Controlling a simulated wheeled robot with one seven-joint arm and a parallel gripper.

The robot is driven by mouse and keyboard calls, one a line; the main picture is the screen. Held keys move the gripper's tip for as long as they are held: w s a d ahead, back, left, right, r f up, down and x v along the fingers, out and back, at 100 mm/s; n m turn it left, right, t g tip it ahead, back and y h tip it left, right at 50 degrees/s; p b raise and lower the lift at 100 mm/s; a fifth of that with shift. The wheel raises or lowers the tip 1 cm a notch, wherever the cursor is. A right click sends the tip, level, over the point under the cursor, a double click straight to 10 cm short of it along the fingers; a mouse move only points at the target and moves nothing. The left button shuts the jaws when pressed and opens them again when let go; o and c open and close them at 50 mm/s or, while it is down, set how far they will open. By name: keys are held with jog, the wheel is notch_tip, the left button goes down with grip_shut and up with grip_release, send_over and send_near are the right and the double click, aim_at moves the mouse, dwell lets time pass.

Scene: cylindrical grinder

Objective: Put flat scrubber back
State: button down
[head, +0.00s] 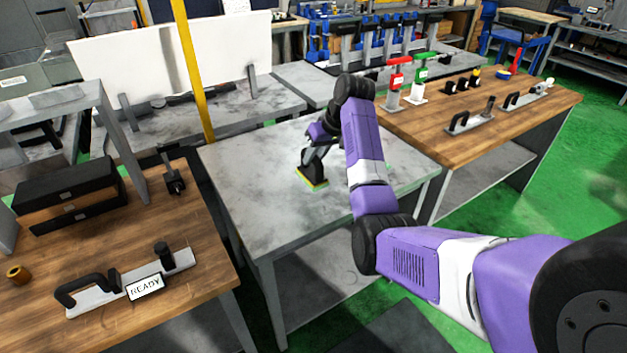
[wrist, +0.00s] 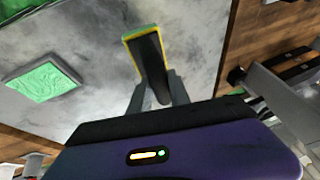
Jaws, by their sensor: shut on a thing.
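The flat scrubber (head: 312,178) has a black handle and a flat yellow and green base. My gripper (head: 308,155) is shut on its handle, above the grey table (head: 245,165). The base points down, at or just above the table top; I cannot tell if it touches. In the wrist view the scrubber (wrist: 150,58) stands out between the fingers of my gripper (wrist: 155,88). A green square pad (wrist: 42,82) lies on the grey surface, apart from the scrubber. My arm hides part of the table in the head view.
On the right wooden bench (head: 535,110) stand a red stand (head: 397,80), a green stand (head: 420,75), several black holders and metal-handled parts. A yellow post (head: 190,70) rises behind the grey table.

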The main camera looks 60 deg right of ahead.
aim_at(315, 181)
notch_tip(315, 181, down, 9)
jog(key=shift+s+f+p, duration=0.1)
jog(key=shift+f+p, duration=0.05)
jog(key=shift+p, duration=0.4)
jog(key=c, duration=1.2)
grip_release()
jog(key=shift+f, duration=0.1)
jog(key=b+v, duration=0.1)
jog(key=v, duration=1.1)
